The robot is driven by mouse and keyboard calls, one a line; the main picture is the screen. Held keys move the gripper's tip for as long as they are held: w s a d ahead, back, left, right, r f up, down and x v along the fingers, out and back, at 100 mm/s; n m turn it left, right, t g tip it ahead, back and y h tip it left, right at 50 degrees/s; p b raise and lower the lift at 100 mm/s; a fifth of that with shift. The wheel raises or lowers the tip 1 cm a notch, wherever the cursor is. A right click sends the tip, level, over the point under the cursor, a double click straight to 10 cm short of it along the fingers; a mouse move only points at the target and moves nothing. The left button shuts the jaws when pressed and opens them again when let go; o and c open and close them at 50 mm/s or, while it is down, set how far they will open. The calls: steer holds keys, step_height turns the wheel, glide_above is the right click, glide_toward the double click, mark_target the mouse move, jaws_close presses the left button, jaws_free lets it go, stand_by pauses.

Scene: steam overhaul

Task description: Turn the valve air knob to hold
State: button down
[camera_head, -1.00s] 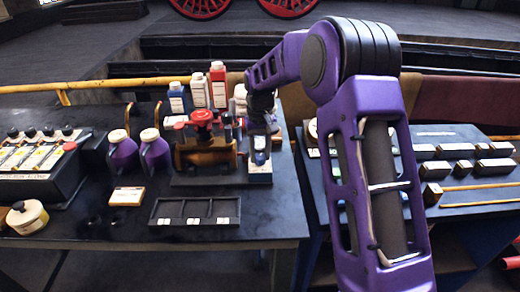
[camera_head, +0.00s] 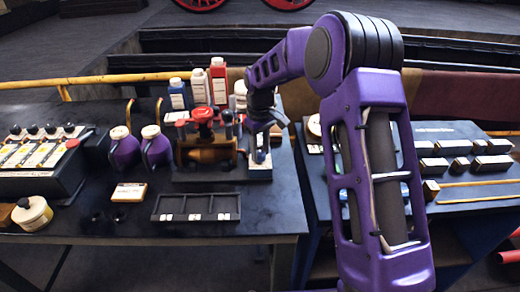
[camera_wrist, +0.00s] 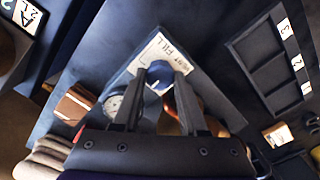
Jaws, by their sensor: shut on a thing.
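The valve air knob (camera_wrist: 158,74) is small and blue with a pale mark, on a light label plate (camera_wrist: 150,54) with printed lettering, of which "FILL" is readable. The dark fingers of my gripper (camera_wrist: 157,78) stand on both sides of the knob in the wrist view and are shut on it. In the head view my gripper (camera_head: 259,147) is at the right end of the valve stand (camera_head: 222,174), and it hides the knob there. The exact knob setting is hard to read.
A red-handled valve (camera_head: 204,118) stands just left of my gripper, with several bottles (camera_head: 218,82) behind. Two purple jugs (camera_head: 124,148) stand further left. A three-slot tray (camera_head: 196,207) lies in front. A round gauge (camera_wrist: 113,102) sits close beside the knob.

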mark_target(260, 153)
steer(key=shift+c, duration=2.2)
jaws_free()
step_height(260, 153, up, 18)
steer(key=shift+f, duration=0.25)
